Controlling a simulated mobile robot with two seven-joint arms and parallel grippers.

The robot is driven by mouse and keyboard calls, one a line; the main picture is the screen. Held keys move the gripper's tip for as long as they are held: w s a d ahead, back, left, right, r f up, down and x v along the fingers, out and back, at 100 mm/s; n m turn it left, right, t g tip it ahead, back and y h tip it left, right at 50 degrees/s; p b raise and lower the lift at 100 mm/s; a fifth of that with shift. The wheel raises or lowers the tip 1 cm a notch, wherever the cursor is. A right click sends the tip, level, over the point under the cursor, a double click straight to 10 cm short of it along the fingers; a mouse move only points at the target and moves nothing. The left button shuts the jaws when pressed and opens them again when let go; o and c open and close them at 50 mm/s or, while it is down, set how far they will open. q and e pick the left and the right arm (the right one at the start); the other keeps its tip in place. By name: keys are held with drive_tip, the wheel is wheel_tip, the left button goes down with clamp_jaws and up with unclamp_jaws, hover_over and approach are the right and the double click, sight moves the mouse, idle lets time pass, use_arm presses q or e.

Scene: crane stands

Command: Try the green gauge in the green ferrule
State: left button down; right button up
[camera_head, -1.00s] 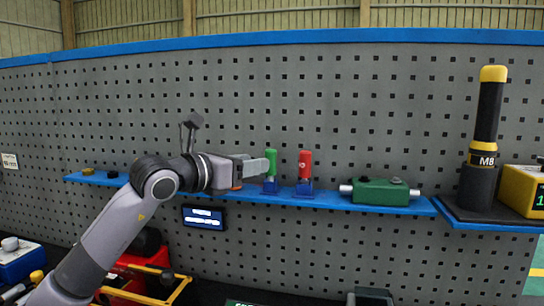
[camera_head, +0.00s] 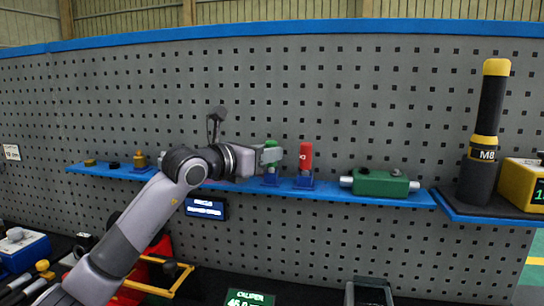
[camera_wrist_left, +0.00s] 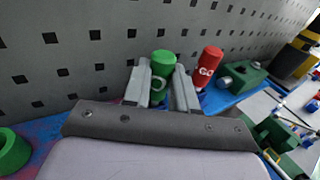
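The green gauge (camera_head: 272,146) stands upright in a blue holder (camera_head: 271,180) on the wall shelf. My left gripper (camera_head: 272,155) is at the gauge, with a finger in front of its middle. In the left wrist view, the two fingers (camera_wrist_left: 163,80) are apart, one on each side of the green gauge (camera_wrist_left: 163,62); I cannot tell whether they touch it. A green, ring-like part with an open bore (camera_wrist_left: 12,150), which looks like the green ferrule, sits at the lower left of that view. I cannot make it out in the head view. My right gripper is out of view.
A red gauge (camera_head: 305,156) stands in its own holder just right of the green one. A green block with metal ends (camera_head: 381,183) lies farther right on the shelf (camera_head: 330,192). A black and yellow cylinder (camera_head: 483,140) stands at far right. The pegboard is close behind.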

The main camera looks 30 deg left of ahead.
use_arm(q)
drive_tip(key=shift+r, duration=0.15)
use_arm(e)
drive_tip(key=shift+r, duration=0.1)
use_arm(q)
drive_tip(key=shift+r+p, duration=0.95)
drive_tip(key=shift+r, duration=0.3)
wheel_tip(320, 180, up, 3)
drive_tip(key=shift+f, duration=0.2)
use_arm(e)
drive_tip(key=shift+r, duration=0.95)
